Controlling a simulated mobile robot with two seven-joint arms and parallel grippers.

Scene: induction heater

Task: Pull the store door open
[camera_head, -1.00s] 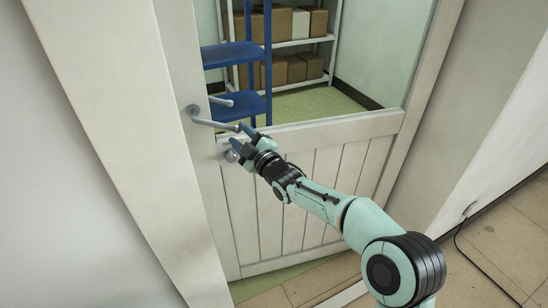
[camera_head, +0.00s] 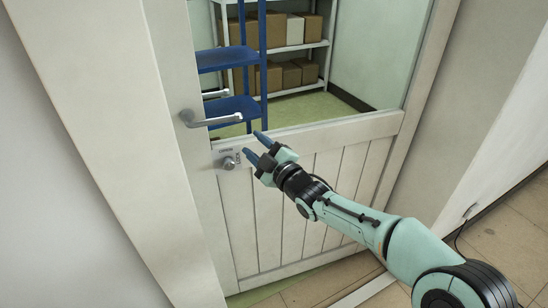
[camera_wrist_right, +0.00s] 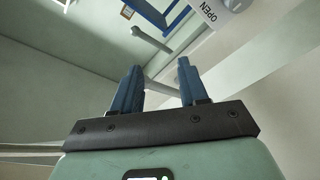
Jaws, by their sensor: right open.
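The store door (camera_head: 300,195) is cream, with a glazed upper half and a planked lower half. Its grey lever handle (camera_head: 212,120) sits near the left edge and lies about level. A round lock (camera_head: 228,162) is below it. My right gripper (camera_head: 255,146) is open and empty, just right of and below the lever tip, apart from it. In the right wrist view its two blue fingers (camera_wrist_right: 158,72) are spread. A grey rod, apparently a lever, shows beyond them. I cannot tell surely whether the door is ajar. My left gripper is not in view.
Through the glass I see a blue stepped frame (camera_head: 232,105) and a white shelf (camera_head: 300,45) with brown boxes. The pale wall (camera_head: 60,180) is close on the left. A black cable (camera_head: 462,235) lies at right near the tiled floor (camera_head: 515,240).

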